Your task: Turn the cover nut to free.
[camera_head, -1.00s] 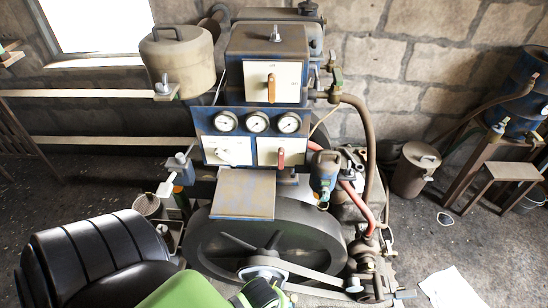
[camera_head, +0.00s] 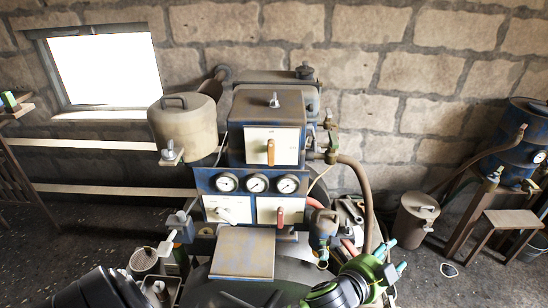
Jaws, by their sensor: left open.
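A pale wing-shaped nut (camera_head: 274,100) stands on the flat top of the blue-edged box (camera_head: 262,107) in the middle of the head view. A similar nut (camera_head: 169,151) sits on a bracket beside the grey lidded canister (camera_head: 185,124). I cannot tell for certain which is the cover nut. My left gripper (camera_head: 396,256), green and black with teal fingertips, is at the lower right, in front of the machine. It is open and looks empty, well apart from both nuts. My right gripper is not in view.
Three gauges (camera_head: 256,184) and lever panels face me. A brown hose (camera_head: 361,195) arches down the machine's right side near my left gripper. A grey canister (camera_head: 417,218), stool (camera_head: 507,222) and blue drum (camera_head: 518,140) stand at right. The floor between them and the machine is partly clear.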

